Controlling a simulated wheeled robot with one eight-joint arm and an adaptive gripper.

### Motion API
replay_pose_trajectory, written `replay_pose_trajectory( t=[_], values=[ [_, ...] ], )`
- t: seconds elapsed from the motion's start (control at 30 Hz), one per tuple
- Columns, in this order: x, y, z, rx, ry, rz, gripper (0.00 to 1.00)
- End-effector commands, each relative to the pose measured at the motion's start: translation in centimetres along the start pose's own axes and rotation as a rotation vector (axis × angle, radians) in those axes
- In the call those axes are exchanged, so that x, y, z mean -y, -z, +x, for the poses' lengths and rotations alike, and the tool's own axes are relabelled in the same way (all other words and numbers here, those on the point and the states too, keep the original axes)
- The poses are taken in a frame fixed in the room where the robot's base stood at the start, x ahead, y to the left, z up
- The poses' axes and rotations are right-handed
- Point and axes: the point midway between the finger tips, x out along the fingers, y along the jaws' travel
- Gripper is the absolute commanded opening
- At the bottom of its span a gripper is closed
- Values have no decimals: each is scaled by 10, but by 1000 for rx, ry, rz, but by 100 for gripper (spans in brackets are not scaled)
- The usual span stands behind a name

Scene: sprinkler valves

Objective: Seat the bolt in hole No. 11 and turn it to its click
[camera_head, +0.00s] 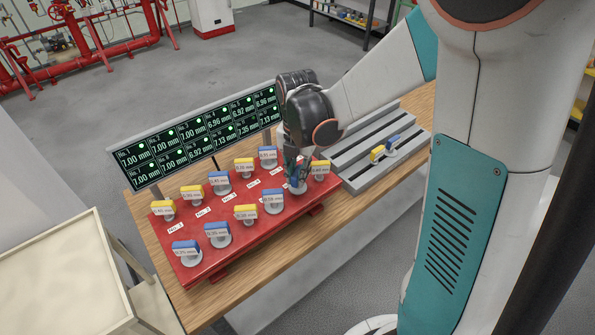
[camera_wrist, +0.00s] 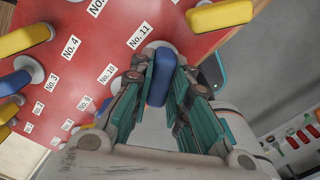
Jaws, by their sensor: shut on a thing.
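My gripper (camera_head: 296,172) is over the right part of the red plate (camera_head: 190,262). In the wrist view my gripper (camera_wrist: 158,92) is shut on a blue-headed bolt (camera_wrist: 159,88), with one finger on each side of the head. The bolt's pale round collar (camera_wrist: 155,47) shows at the plate, right beside the "No. 11" label (camera_wrist: 139,36). In the head view the grey collar (camera_head: 297,189) shows under the fingers, which mostly hide the blue head. The bolt looks about upright in hole No. 11; its shank is hidden, so I cannot tell how deep it sits.
Several blue- and yellow-headed bolts stand in the plate; a yellow one (camera_head: 320,168) is close on the right. A display (camera_head: 200,137) with mm readings and green lights stands behind. A grey slotted rack (camera_head: 350,181) holds a yellow bolt (camera_head: 377,153) and a blue bolt (camera_head: 392,142).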

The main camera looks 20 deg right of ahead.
Motion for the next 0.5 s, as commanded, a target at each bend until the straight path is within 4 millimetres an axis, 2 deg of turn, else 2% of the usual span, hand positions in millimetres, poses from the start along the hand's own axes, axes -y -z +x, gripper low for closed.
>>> replay_pose_trajectory(
  t=[0.5],
  values=[
    [0,0,19,0,0,0,0]
  ],
)
